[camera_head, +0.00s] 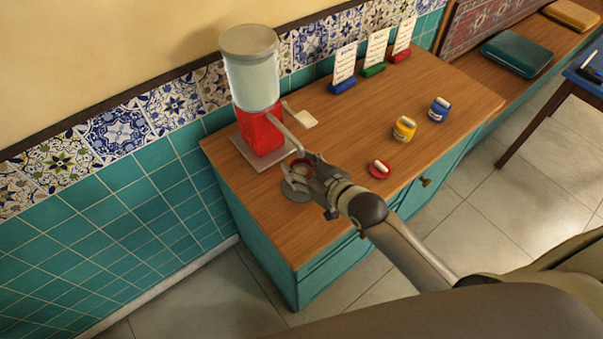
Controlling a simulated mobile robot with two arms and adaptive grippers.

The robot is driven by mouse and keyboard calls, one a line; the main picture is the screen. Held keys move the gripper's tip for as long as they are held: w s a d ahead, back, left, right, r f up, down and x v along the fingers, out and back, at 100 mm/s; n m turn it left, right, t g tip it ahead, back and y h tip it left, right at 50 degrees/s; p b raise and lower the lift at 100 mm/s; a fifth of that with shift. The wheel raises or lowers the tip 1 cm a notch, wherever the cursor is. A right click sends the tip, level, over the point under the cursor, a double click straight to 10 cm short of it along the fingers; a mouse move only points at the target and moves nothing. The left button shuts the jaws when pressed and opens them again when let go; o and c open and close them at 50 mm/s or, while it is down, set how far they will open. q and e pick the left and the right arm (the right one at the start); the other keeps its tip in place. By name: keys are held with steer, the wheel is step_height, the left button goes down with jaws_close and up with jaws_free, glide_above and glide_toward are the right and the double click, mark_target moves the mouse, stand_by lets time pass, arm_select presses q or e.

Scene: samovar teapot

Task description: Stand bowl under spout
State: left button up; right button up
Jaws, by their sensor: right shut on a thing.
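A dispenser (251,85) with a grey lid, a pale clear tank and a red base stands at the left of the wooden cabinet top. Its spout (287,134) slants down to the right. A small red bowl (296,163) is at the spout's lower end, partly hidden by my right gripper. My right gripper (311,176) is shut on the bowl from the front right. A grey round disc (296,194) lies below the bowl and gripper; I cannot tell whether the bowl touches it. My left gripper is not in view.
A red lidded item (380,169), a yellow jar (404,129) and a blue jar (438,110) stand to the right. Cards in blue (342,86), green (373,69) and red (400,55) holders line the back. The cabinet's front left top is clear.

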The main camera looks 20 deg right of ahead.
steer(key=shift+f, duration=1.7)
steer(key=shift+f, duration=0.1)
steer(key=o, duration=1.3)
steer(key=shift+f, duration=0.1)
steer(key=shift+c, duration=0.2)
steer(key=v, duration=1.2)
